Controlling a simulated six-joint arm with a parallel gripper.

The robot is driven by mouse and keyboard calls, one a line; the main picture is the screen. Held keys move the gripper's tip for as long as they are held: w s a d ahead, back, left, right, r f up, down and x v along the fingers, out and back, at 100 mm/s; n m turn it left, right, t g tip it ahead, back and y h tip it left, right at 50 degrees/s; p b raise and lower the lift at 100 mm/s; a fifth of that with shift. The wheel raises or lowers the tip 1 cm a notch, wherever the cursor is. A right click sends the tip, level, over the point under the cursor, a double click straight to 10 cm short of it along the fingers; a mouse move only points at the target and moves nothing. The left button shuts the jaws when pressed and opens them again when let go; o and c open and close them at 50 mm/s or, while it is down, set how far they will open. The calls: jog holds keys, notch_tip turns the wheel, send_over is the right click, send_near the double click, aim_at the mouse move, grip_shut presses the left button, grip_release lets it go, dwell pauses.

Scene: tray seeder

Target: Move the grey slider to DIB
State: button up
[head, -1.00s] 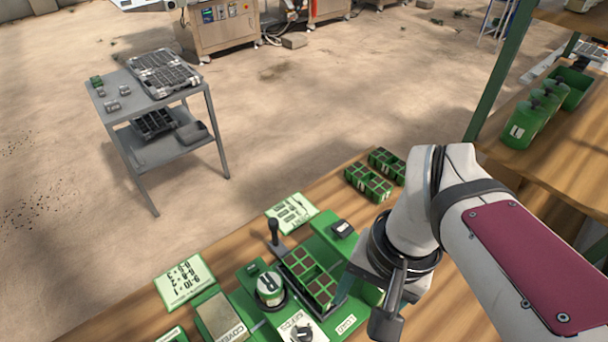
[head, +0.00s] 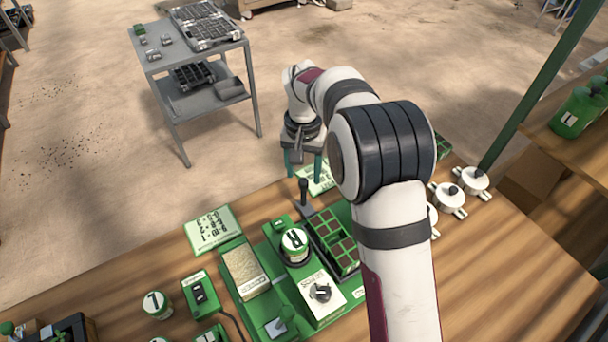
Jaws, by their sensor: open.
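The green seeder (head: 275,262) stands on the wooden bench. A small grey piece (head: 275,327) sits at its front edge, low in the head view, and may be the grey slider. A dark upright lever with a round knob (head: 303,190) stands at its back. I cannot read a DIB mark anywhere. My gripper (head: 303,170) points down behind the lever, near the bench's far edge, over a printed card. Its two teal fingers are apart with nothing between them.
On the seeder are a white dial box (head: 332,305), an R canister (head: 295,243), a cover box (head: 243,268) and a green-celled tray (head: 333,238). An L canister (head: 157,305) and a switch box (head: 198,292) stand left. White lidded pots (head: 470,180) stand right.

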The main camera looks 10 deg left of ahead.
jog(key=shift+f, duration=1.45)
jog(key=shift+c, duration=0.2)
grip_shut()
